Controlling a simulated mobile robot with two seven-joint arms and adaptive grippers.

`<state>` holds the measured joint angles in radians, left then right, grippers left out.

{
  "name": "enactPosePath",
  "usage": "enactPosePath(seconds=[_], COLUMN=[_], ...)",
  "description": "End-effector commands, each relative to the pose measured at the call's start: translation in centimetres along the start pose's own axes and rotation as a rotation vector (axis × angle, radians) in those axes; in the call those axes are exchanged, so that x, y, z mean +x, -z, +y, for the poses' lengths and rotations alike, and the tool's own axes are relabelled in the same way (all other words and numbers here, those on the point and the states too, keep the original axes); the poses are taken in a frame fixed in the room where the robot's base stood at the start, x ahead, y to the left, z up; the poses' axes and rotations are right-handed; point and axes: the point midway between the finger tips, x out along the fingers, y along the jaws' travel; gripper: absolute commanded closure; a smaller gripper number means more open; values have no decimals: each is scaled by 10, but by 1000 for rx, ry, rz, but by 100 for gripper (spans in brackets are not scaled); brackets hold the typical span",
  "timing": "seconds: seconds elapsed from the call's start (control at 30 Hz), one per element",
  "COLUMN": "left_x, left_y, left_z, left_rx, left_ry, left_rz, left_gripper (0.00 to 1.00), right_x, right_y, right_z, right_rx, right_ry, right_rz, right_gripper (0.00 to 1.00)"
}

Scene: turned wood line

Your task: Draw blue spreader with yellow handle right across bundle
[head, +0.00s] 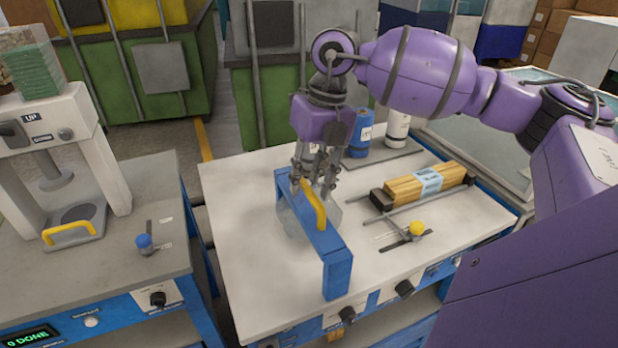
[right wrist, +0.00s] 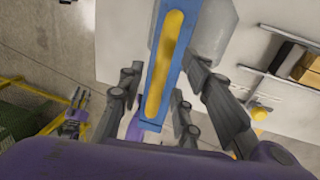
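The blue spreader (head: 312,243) is an arch-shaped bar standing on the white table, with a yellow handle (head: 314,203) along its top. Clear, crumpled-looking film (head: 291,222) shows under and beside it. My right gripper (head: 316,186) is over the far part of the spreader. In the right wrist view its fingers (right wrist: 165,95) are open, one on each side of the blue bar and yellow handle (right wrist: 165,62), apart from the handle. The wooden bundle (head: 405,190), with a pale blue label, lies to the right. My left gripper (right wrist: 77,103) shows small in the right wrist view; its opening is unclear.
A thin rod (head: 418,204) lies in front of the bundle, near a yellow-knobbed tool (head: 416,229). Blue (head: 361,139) and white (head: 397,129) rolls stand at the back. A press (head: 60,150) stands on the left bench. The table's front left is clear.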

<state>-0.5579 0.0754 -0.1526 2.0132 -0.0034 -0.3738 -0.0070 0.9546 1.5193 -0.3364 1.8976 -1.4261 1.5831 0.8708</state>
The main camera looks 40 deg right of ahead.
Motion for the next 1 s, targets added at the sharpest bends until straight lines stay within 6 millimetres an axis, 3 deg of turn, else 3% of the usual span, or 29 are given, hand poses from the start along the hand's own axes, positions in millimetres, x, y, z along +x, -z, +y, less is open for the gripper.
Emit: enactPosePath(seconds=[0.13, 0.37, 1.0], left_x=[1, 1, 0], left_y=[2, 2, 1], left_z=[1, 1, 0], left_rx=[0, 0, 0], left_ry=[-1, -1, 0], left_rz=[4, 4, 2], left_gripper=[66, 66, 66], right_x=[0, 0, -1], right_y=[0, 0, 0], right_z=[0, 0, 0], right_rx=[0, 0, -1], right_ry=[0, -1, -1], right_rz=[0, 0, -1], right_gripper=[70, 100, 100])
